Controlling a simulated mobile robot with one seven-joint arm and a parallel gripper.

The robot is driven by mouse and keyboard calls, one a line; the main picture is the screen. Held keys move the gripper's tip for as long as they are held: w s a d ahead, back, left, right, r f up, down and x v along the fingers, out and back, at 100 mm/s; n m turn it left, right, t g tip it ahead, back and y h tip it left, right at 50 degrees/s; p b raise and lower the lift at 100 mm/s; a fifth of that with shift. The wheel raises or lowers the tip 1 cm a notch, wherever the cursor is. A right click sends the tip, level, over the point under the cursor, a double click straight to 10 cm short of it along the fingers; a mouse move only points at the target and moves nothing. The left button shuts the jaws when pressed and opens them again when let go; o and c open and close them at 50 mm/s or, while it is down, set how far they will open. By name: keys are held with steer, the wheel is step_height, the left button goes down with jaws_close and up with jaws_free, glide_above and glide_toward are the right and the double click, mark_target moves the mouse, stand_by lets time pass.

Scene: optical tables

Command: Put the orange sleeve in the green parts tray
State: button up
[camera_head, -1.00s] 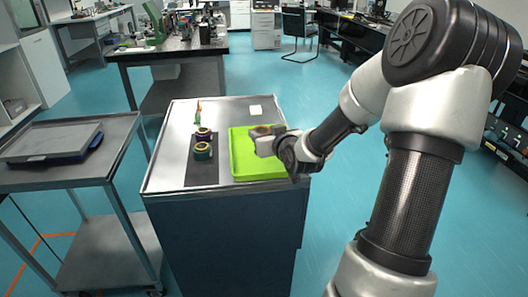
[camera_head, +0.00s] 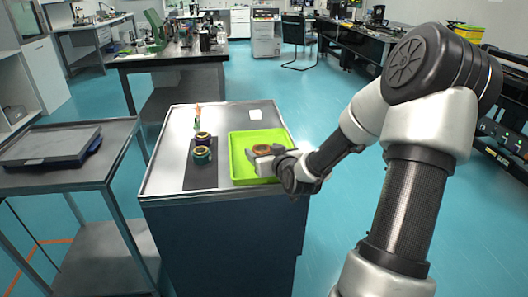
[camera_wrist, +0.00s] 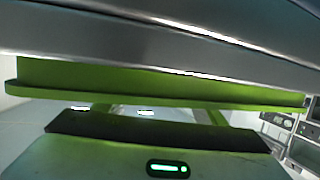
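The green parts tray (camera_head: 236,173) lies on the right part of the grey cabinet top. The orange sleeve (camera_head: 262,149) shows as a small brownish-orange ring inside the tray's outline, at my gripper (camera_head: 264,155). My gripper reaches in from the right, low over the tray. The gripper partly hides the sleeve, and I cannot tell whether the fingers still hold it or whether it touches the tray floor. The wrist view shows a green tray edge (camera_wrist: 150,92) close up behind grey surfaces; neither sleeve nor fingertips can be made out there.
A small orange-tipped item (camera_head: 197,115) and a white square (camera_head: 255,114) are behind. A cart (camera_head: 60,180) stands left.

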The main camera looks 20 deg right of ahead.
steer(key=shift+r, duration=0.1)
steer(key=shift+s+r+p, duration=0.1)
steer(key=shift+r+p, duration=0.15)
steer(key=shift+p, duration=0.05)
steer(key=p+v, duration=0.1)
steer(key=v, duration=0.2)
steer(key=p+v, duration=0.1)
steer(key=v, duration=0.2)
steer(key=p+v, duration=0.2)
steer(key=v, duration=0.2)
steer(key=shift+r, duration=0.3)
steer(key=shift+s+p, duration=0.8)
steer(key=shift+p, duration=0.15)
steer(key=shift+s+f, duration=0.1)
steer(key=shift+f, duration=0.05)
